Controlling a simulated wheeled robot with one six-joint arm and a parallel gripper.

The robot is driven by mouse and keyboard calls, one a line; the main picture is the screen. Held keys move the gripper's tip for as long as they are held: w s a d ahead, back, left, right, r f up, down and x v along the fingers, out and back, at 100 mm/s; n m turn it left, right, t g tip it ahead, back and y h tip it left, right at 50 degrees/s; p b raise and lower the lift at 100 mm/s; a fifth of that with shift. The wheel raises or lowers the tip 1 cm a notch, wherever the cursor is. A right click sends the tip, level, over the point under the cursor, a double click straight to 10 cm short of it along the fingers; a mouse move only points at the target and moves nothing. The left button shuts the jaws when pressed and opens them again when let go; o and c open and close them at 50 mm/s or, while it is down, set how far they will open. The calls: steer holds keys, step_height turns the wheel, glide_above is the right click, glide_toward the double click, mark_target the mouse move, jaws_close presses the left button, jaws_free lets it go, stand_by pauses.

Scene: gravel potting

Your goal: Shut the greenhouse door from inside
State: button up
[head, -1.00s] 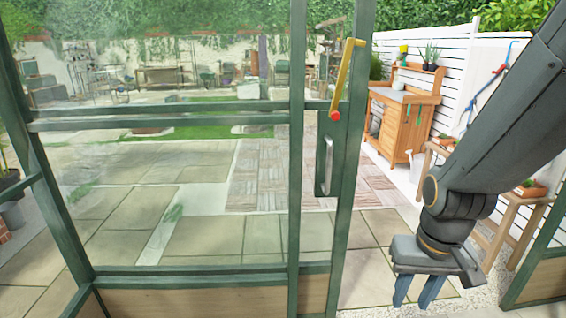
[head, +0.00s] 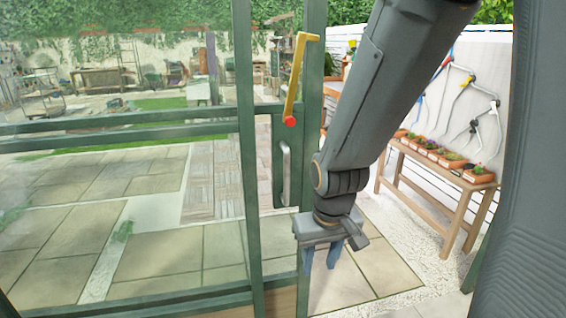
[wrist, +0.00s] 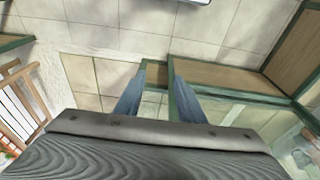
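The greenhouse door (head: 245,170) is a green-framed glass panel filling the left of the head view. It stands ajar, with open paving past its right edge. A silver pull handle (head: 285,172) is on its edge post, and a yellow lever with a red end (head: 297,82) sits above it. My gripper (head: 321,266) hangs fingers down, just right of the door's edge and below the handle. Its blue fingers are apart and empty. In the wrist view the fingers (wrist: 157,98) show above green frame and a wood panel (wrist: 225,77). Contact with the door cannot be told.
A wooden bench (head: 440,180) with several potted plants stands outside at the right, against a white wall with hanging tools. Stone paving (head: 365,270) beyond the opening is clear. A dark ribbed column, mine perhaps, blocks the far right of the head view.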

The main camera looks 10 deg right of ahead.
steer(key=w+d+t, duration=0.2)
steer(key=w+t, duration=0.2)
steer(key=w, duration=0.8)
steer(key=n+t+y+p, duration=0.2)
steer(key=t+y, duration=0.2)
steer(key=t, duration=0.7)
glide_toward(288, 168)
steer(key=d+x, duration=0.1)
steer(key=x, duration=0.4)
steer(key=p+x, duration=0.1)
steer(key=x, duration=0.2)
steer(key=p+x, duration=0.1)
steer(key=x, duration=0.2)
steer(key=shift+a, duration=0.45)
steer(key=shift+c, duration=0.5)
jaws_close()
